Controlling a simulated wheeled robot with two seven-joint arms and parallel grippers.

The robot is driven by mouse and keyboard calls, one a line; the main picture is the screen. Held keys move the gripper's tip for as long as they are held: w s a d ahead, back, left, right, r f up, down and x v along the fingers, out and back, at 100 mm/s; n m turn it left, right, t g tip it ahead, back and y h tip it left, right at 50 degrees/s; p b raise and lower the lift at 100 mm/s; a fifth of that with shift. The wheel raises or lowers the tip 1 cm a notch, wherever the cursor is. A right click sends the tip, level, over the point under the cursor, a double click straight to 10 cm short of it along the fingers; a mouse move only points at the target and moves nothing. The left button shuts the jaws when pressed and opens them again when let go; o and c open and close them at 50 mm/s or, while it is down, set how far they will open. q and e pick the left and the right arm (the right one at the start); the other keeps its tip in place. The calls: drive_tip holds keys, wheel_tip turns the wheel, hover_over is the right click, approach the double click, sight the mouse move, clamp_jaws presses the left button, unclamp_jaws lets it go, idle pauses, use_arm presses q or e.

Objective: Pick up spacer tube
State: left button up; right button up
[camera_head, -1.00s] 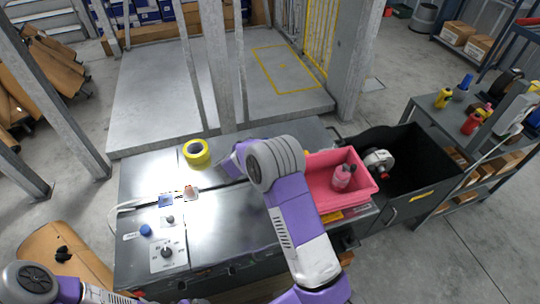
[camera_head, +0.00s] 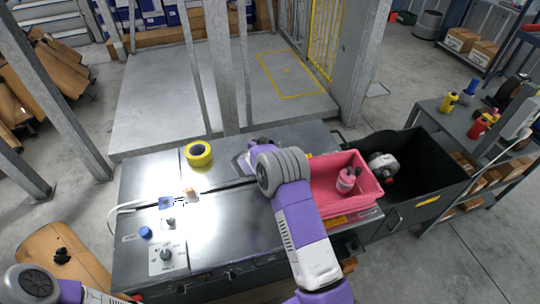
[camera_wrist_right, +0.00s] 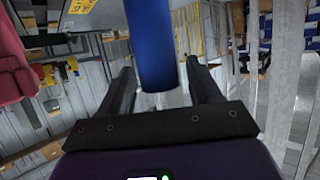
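In the right wrist view, a blue tube (camera_wrist_right: 151,45), likely the spacer tube, comes in from the upper edge between the two dark fingers of my right gripper (camera_wrist_right: 160,72). Its rounded end is visible. The fingers are apart, with a narrow gap showing on each side, so the gripper looks open. In the head view, my right gripper (camera_head: 258,143) is mostly hidden behind its wrist, over the rear right of the metal worktable (camera_head: 228,225). I cannot make out the blue tube there. Only part of my left arm shows at the lower left; its gripper is out of view.
A pink bin (camera_head: 322,172) with a pink bottle (camera_head: 346,180) stands right of my right wrist. A black bin (camera_head: 425,165) holding a metal part (camera_head: 382,165) is beyond it. The table's middle is largely clear.

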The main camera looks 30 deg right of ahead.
clamp_jaws()
